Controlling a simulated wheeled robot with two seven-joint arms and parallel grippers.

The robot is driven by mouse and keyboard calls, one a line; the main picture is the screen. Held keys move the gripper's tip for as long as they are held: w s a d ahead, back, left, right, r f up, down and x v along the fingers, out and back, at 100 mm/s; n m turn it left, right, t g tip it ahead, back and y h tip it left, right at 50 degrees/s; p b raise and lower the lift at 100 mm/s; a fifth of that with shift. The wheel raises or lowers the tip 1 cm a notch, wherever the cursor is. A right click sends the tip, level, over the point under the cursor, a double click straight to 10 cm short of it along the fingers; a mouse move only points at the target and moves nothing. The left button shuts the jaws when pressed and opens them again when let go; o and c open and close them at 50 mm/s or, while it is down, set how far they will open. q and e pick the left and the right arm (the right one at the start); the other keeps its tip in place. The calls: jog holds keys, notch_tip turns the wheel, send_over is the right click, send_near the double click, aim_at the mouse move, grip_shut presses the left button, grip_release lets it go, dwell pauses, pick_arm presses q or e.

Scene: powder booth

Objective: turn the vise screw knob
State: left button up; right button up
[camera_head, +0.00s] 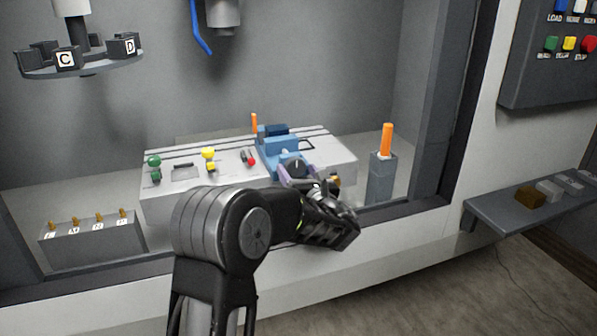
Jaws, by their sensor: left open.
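The blue vise (280,146) stands on the right part of the grey bench block in the booth. A dark round knob (296,168) shows at the vise's front, partly hidden by my gripper. My left gripper (309,178) reaches in over the booth's front edge and is open, with its fingers close around the knob's front. I cannot tell whether they touch it. My right gripper is not in view.
The grey block (217,193) carries green, yellow and red knobs left of the vise. An orange-topped post (386,140) stands right of it. A labelled switch box (92,240) is at front left. A carousel (80,65) hangs at upper left. A shelf (500,203) is outside, right.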

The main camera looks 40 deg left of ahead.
pick_arm(q)
jog(key=c, duration=1.4)
